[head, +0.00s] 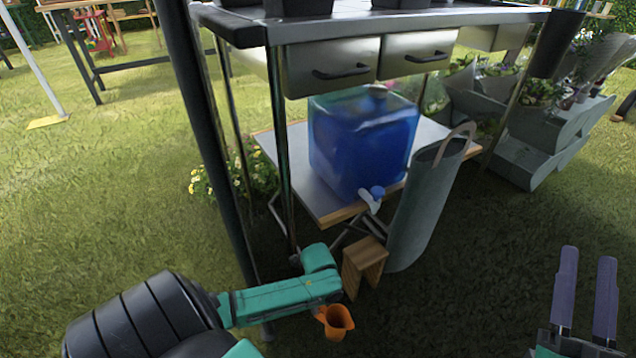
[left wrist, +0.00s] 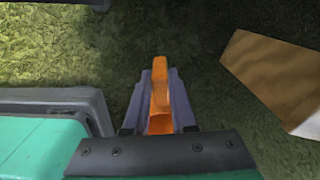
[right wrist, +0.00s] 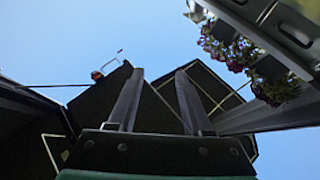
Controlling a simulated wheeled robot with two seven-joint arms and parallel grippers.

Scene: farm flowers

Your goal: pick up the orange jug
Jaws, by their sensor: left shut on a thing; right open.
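The orange jug (head: 337,321) is low in the head view, at the end of my left arm, just in front of a small wooden stool. In the left wrist view the orange jug (left wrist: 159,95) sits between the two fingers of my left gripper (left wrist: 160,100), which is shut on it. Only a narrow part of the jug shows there. In the head view my left fingers are hidden behind the wrist and jug. My right gripper (head: 586,295) is at the lower right of the head view, open and empty, its fingers pointing up. It is also open in the right wrist view (right wrist: 158,95).
A wooden stool (head: 366,262) stands close to the jug. Behind it are a blue water container (head: 362,150) with a tap on a low table (head: 295,175) and a tall grey bin (head: 428,205). A dark post (head: 205,130) rises near my left arm. Grass lies open at right.

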